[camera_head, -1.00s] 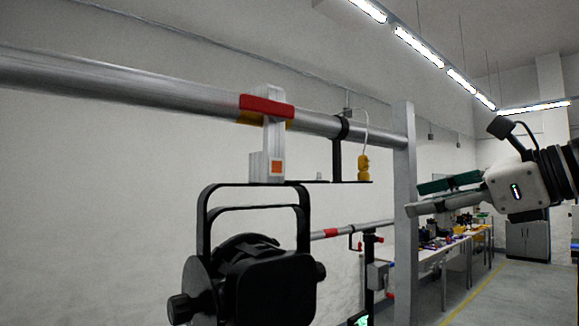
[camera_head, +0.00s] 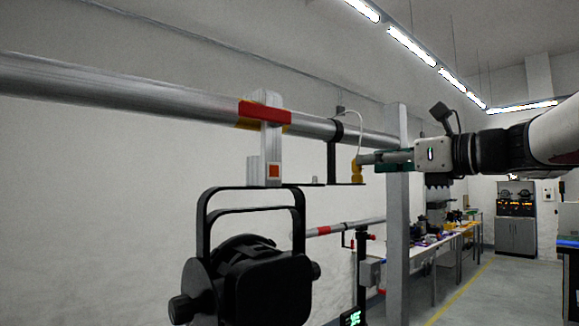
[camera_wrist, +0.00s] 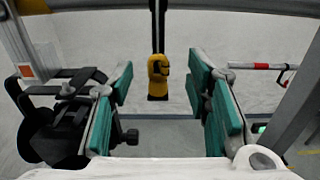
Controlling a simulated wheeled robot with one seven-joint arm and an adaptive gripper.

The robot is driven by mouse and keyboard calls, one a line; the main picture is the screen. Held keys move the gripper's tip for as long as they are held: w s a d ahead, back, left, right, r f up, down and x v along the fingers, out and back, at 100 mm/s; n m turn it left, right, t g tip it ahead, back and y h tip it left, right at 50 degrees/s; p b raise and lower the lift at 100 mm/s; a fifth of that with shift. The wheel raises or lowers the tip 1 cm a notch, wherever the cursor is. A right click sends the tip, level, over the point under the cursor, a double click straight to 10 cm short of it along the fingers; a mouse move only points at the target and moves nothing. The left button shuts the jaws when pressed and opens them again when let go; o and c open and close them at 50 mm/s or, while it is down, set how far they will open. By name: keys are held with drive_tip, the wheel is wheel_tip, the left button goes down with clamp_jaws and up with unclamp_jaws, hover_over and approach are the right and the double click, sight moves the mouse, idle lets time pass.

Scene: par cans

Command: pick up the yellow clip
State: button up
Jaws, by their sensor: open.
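The yellow clip (camera_head: 356,170) stands upright at the right end of a thin black shelf (camera_head: 340,184) under the metal pipe. A white cord loops above it in the head view. In the wrist view the yellow clip (camera_wrist: 158,76) lies between my green finger pads, a little left of their middle and beyond their tips. My gripper (camera_head: 368,160) comes in from the right with its fingertips close to the clip. In the wrist view my gripper (camera_wrist: 160,85) is open and empty, with a gap on both sides of the clip. Contact cannot be told.
A black stage light (camera_head: 255,285) hangs below on the left. A red-banded clamp (camera_head: 265,112) grips the pipe (camera_head: 180,100). A grey upright post (camera_head: 397,240) stands close below my gripper. A workbench (camera_head: 455,235) is farther back.

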sight(357, 166)
drive_tip(key=shift+p+x, duration=0.35)
drive_tip(key=shift+x, duration=2)
drive_tip(key=shift+s+a+r, duration=0.1)
clamp_jaws()
